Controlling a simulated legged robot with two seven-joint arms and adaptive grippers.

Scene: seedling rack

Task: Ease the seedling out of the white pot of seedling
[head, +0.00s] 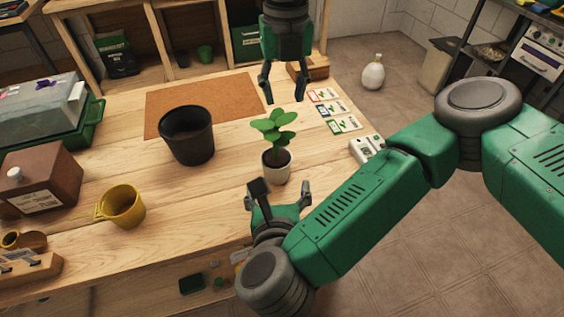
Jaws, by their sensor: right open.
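The green-leaved seedling (273,127) stands upright in the small white pot (277,171) on the wooden bench, near its right side. Dark soil shows at the pot's rim. My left gripper (285,101) hangs just beyond and above the leaves, its fingers apart and empty. My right gripper (281,188) is at the near side of the white pot, its fingers spread apart and pointing towards it. Nothing is visible between its fingers, and I cannot tell whether it touches the pot.
A larger black pot (187,137) stands left of the seedling, by a brown mat (205,98). A yellow cup (122,205) and brown box (45,178) are further left. Picture cards (341,118) and a pale tray (366,147) lie along the right edge. Bare wood surrounds the white pot.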

